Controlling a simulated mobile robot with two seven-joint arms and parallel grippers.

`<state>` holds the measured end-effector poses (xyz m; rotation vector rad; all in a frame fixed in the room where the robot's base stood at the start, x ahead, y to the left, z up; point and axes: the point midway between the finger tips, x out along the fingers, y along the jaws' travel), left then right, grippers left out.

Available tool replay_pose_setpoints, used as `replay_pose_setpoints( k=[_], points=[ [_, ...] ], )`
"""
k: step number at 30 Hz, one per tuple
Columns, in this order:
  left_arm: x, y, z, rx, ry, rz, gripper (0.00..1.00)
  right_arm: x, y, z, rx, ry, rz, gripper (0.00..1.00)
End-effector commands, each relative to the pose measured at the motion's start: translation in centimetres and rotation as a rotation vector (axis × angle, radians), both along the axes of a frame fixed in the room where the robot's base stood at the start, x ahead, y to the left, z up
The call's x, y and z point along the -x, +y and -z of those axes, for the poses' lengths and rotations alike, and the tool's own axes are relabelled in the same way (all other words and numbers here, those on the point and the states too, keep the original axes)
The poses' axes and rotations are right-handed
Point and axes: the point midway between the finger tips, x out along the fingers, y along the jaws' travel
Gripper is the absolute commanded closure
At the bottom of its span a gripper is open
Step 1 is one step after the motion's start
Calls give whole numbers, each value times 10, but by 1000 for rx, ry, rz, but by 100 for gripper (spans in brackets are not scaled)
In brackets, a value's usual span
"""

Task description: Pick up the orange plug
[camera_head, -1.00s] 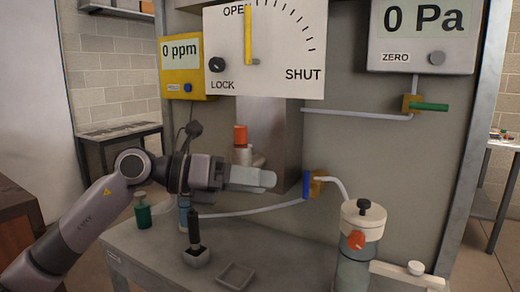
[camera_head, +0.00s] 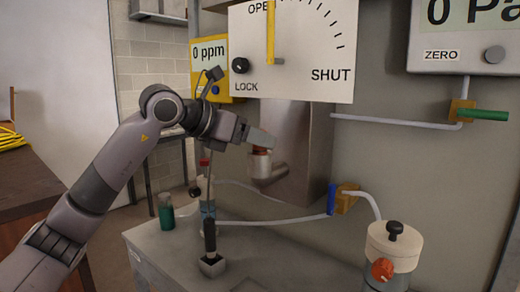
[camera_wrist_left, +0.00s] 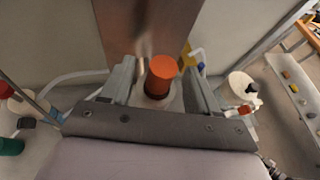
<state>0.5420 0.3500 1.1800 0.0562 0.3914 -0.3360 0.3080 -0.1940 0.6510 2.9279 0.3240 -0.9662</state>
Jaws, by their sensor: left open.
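The orange plug (camera_wrist_left: 161,70) stands on a pale metal fitting in front of the steel box, seen in the left wrist view. In the head view only a little of the orange plug (camera_head: 260,150) shows, behind and below my gripper's finger. My left gripper (camera_head: 258,137) is at the level of the plug's top, its arm coming in from the left. In the left wrist view the two fingers of my left gripper (camera_wrist_left: 160,75) are open, one on each side of the plug with gaps. Contact does not show. My right gripper is not in view.
The steel box (camera_head: 303,150) is close behind the plug. The dial panel (camera_head: 310,50) hangs above. A grey bench (camera_head: 270,250) holds a black-handled tool (camera_head: 210,240), a green bottle (camera_head: 166,212) and a white-capped cylinder (camera_head: 392,245) with an orange knob.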

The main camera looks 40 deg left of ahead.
Motion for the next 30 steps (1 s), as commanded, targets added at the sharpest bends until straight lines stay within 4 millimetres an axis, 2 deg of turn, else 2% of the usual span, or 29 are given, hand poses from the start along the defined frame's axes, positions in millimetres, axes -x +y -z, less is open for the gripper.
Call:
replay_pose_setpoints(
  k=[4,11,12,14,15,17,30],
  points=[
    [-12,-5,5,1,0,2,40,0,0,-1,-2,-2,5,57],
    [-14,-6,7,0,0,1,40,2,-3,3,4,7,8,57],
    [-14,-6,7,0,0,1,46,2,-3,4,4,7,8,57],
    [-14,-6,7,0,0,1,66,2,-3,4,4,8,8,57],
    [-14,-6,7,0,0,1,79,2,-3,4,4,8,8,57],
    [-14,-6,7,0,0,1,96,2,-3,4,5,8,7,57],
    [-14,-6,0,2,-3,2,96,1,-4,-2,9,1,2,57]
  ],
)
